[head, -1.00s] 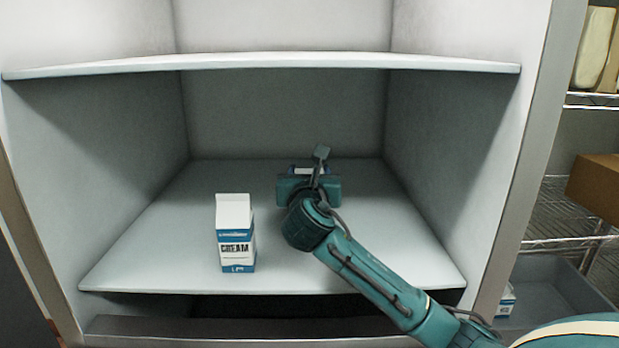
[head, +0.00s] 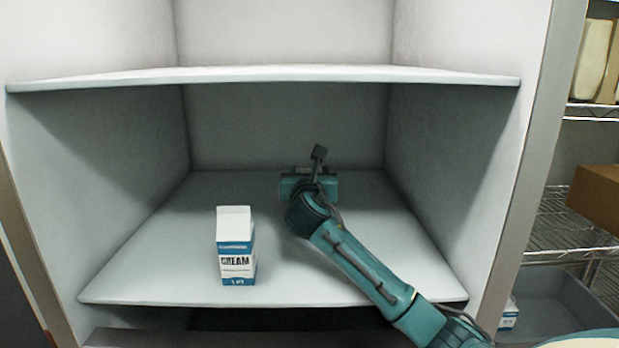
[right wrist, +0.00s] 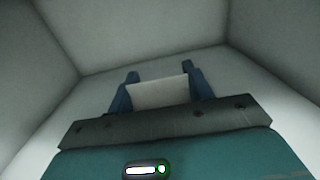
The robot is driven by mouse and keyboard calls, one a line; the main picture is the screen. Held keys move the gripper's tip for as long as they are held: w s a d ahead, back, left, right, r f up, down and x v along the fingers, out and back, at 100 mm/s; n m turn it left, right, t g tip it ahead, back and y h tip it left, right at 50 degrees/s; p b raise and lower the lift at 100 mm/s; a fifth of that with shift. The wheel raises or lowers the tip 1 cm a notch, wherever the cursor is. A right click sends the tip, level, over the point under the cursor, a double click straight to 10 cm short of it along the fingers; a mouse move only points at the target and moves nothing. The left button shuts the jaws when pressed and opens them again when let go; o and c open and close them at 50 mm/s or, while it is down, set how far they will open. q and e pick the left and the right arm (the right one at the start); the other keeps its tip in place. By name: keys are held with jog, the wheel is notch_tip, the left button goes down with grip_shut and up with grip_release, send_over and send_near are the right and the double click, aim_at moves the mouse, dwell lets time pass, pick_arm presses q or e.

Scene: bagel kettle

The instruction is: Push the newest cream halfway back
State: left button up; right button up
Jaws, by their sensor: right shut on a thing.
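One cream carton (head: 236,250), white and blue, stands upright near the front of the lower shelf (head: 160,270), left of my right arm. My right gripper (head: 308,172) is deep over the same shelf, near its back wall. In the right wrist view its two dark blue fingers (right wrist: 160,72) are shut on a carton with a pale top (right wrist: 160,92). In the head view that carton is hidden behind the gripper. My left gripper is not in view.
An upper shelf (head: 270,75) spans above my right arm, and the side walls enclose the space. At right, outside, are a grey bin (head: 550,295) with a partly visible carton (head: 510,315) and a cardboard box (head: 597,200) on a wire rack.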

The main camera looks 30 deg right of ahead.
jog(key=x, duration=0.6)
jog(key=shift+w+f, duration=0.2)
jog(key=shift+w, duration=0.05)
dwell(0.4)
jog(key=o, duration=1.3)
jog(key=shift+o, duration=0.7)
jog(key=shift+f, duration=0.1)
jog(key=v, duration=1.3)
jog(key=shift+s, duration=0.15)
